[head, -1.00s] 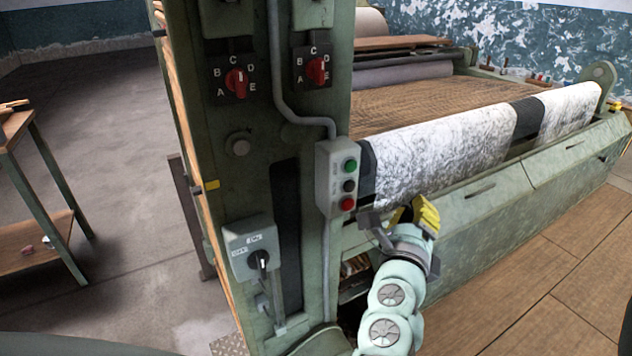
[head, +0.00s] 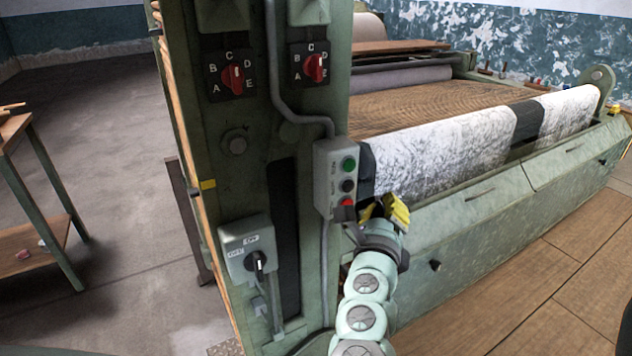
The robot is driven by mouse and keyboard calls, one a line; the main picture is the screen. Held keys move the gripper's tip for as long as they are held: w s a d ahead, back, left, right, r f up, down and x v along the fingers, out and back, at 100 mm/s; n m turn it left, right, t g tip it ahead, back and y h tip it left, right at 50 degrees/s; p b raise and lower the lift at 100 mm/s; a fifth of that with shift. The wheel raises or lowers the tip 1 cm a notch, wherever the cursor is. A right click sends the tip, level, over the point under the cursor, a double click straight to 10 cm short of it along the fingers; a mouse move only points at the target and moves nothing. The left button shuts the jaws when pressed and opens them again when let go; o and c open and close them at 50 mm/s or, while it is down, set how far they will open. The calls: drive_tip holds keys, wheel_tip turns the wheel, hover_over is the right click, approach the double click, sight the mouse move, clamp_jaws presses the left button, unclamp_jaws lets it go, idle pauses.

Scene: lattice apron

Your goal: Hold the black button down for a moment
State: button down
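A grey control box (head: 323,178) is fixed to the green machine post. It carries a green button (head: 348,163) at the top, the black button (head: 348,186) in the middle and a red button (head: 347,203) at the bottom. The black button is fully visible, with nothing on it. My gripper (head: 370,209) is just below and right of the box, with its fingers spread apart and nothing seen between them. Its dark left finger overlaps the box's lower end, just under the red button; whether it touches the box cannot be told.
Two red rotary selectors (head: 234,79) (head: 314,68) sit higher on the post. A grey switch box with a black knob (head: 255,263) is lower left. A conduit (head: 290,110) runs down to the control box. White patterned cloth (head: 450,150) lies over the machine at right.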

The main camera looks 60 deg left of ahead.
drive_tip(key=shift+w+a+b, duration=0.15)
drive_tip(key=shift+a, duration=1.15)
drive_tip(key=shift+w+a+b, duration=0.1)
drive_tip(key=shift+a+b, duration=0.05)
drive_tip(key=shift+a, duration=1.15)
drive_tip(key=shift+a+b, duration=0.3)
drive_tip(key=shift+a, duration=0.15)
drive_tip(key=shift+a, duration=0.5)
idle(1.9)
idle(0.8)
drive_tip(key=shift+d+b, duration=0.35)
drive_tip(key=shift+d, duration=0.6)
drive_tip(key=shift+s+d, duration=0.15)
drive_tip(key=shift+d, duration=1.1)
drive_tip(key=shift+s+d, duration=0.15)
drive_tip(key=shift+d, duration=1.05)
